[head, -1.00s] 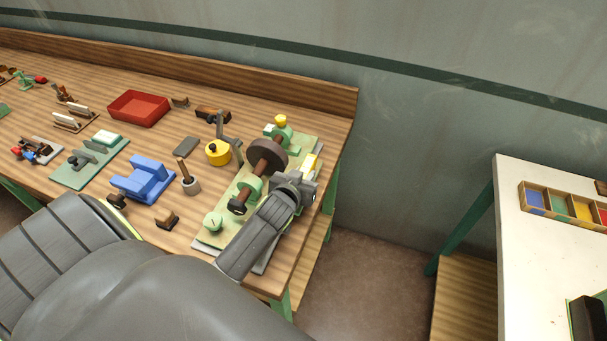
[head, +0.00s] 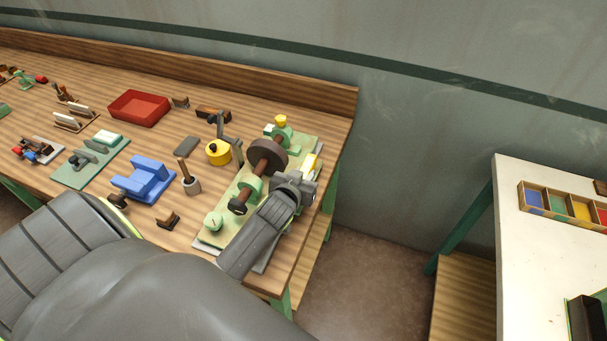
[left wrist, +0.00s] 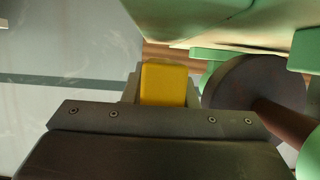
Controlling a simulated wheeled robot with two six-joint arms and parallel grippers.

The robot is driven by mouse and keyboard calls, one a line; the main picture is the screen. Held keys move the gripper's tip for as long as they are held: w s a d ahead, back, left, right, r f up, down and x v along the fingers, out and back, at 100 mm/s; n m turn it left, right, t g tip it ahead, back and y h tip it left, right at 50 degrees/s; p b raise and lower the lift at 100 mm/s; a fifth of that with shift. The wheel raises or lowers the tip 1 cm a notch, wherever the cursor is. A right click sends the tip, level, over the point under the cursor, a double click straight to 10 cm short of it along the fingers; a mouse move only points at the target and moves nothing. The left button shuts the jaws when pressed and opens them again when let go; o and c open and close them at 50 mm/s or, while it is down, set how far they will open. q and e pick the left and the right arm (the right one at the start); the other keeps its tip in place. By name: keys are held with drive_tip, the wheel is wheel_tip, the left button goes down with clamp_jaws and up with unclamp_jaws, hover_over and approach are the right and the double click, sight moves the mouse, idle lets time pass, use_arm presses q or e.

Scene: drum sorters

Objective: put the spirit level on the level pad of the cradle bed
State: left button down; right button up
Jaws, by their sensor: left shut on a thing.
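The cradle bed (head: 213,240) is a pale green plate at the right end of the wooden bench. It bears green supports and a brown shaft with a dark brown disc (head: 266,155). My left gripper (head: 303,178) is over its right side, beside the shaft. It is shut on a yellow block (head: 310,161), which looks like the spirit level. In the left wrist view the yellow block (left wrist: 163,84) sits between the jaws, with the disc (left wrist: 250,90) to its right. I cannot tell whether the block touches the bed. The level pad cannot be made out. My right gripper is not in view.
Left of the bed stand a yellow pot (head: 218,153), a grey cup with a brown handle (head: 191,184) and a blue block (head: 145,180). A red tray (head: 138,108) is farther back. A white table with a compartment box (head: 537,210) stands right, beyond a gap.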

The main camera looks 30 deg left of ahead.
use_arm(q)
drive_tip(key=shift+f+b, duration=0.8)
drive_tip(key=shift+f, duration=0.2)
drive_tip(key=c, duration=1.1)
unclamp_jaws()
drive_tip(key=shift+s, duration=0.15)
drive_tip(key=b+v, duration=0.2)
drive_tip(key=v, duration=1.5)
drive_tip(key=shift+s+d, duration=0.1)
drive_tip(key=shift+d, duration=0.05)
